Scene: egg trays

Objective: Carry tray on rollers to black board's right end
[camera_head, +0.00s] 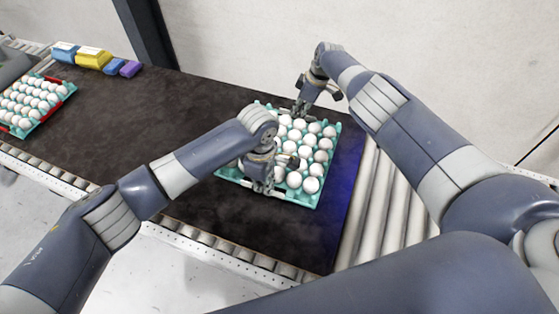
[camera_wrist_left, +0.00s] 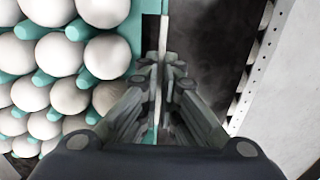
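A teal tray (camera_head: 322,193) full of white eggs lies flat on the right end of the black board (camera_head: 190,130), near the board's right edge. My left gripper (camera_head: 262,188) is at the tray's near side. In the left wrist view its fingers (camera_wrist_left: 160,72) close from both sides on a thin upright strip of the tray's edge, beside the eggs. My right gripper (camera_head: 300,108) is at the tray's far side, pointing down. Its fingertips are small and partly hidden, so its grip is unclear. My left forearm covers the tray's left part.
A second egg tray (camera_head: 45,117) with red edge parts stands at the far left. Blue, yellow and purple packs (camera_head: 92,57) lie at the board's back left. Rollers (camera_head: 378,200) run right of the board. The board's middle is clear; a wall stands behind.

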